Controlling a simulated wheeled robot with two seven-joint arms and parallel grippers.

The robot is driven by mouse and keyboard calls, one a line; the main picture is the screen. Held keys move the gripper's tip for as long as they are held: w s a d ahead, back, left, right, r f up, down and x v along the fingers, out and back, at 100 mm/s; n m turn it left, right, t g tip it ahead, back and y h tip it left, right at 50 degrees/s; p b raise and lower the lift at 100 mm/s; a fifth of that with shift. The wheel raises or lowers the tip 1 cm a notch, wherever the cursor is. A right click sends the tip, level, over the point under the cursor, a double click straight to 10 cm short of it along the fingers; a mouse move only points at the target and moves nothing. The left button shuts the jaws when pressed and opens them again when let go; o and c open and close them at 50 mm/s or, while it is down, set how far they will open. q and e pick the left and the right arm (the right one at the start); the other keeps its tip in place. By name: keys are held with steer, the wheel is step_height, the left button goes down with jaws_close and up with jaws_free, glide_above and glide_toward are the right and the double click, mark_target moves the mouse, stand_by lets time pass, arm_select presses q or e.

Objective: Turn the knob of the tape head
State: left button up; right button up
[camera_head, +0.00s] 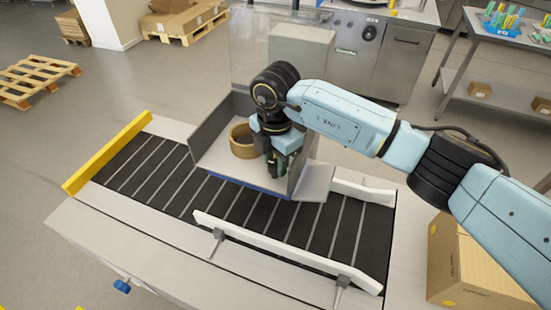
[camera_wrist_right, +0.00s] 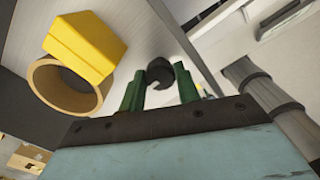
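The tape head's knob, a small dark round piece with a notch (camera_wrist_right: 160,72), shows in the right wrist view against a pale panel. My right gripper (camera_wrist_right: 158,80) has its two green fingers spread apart, one on each side of the knob. I cannot tell if either finger touches it. In the head view this gripper (camera_head: 275,164) points down inside the grey tape head housing (camera_head: 213,132) over the conveyor, and hides the knob. A tan tape roll (camera_head: 242,142) sits to its left; it also shows in the wrist view (camera_wrist_right: 45,82), beside a yellow block (camera_wrist_right: 85,42). My left gripper is out of view.
The black conveyor (camera_head: 150,172) runs under the housing, with white guide rails (camera_head: 275,245) and a yellow end bar (camera_head: 108,152). A cardboard box (camera_head: 470,265) stands at the right, below my right arm. A grey pipe-like post (camera_wrist_right: 265,90) stands close right in the wrist view.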

steer(key=shift+c, duration=1)
steer(key=n+b, duration=0.3)
steer(key=shift+f+n, duration=0.1)
steer(key=shift+n, duration=0.2)
steer(key=n+b, duration=0.5)
steer(key=n, duration=0.1)
steer(key=n+b, duration=0.3)
steer(key=n, duration=0.1)
steer(key=shift+n, duration=0.4)
steer(key=shift+a+n+b, duration=0.1)
steer(key=shift+n+b, duration=1.05)
steer(key=shift+n, duration=0.65)
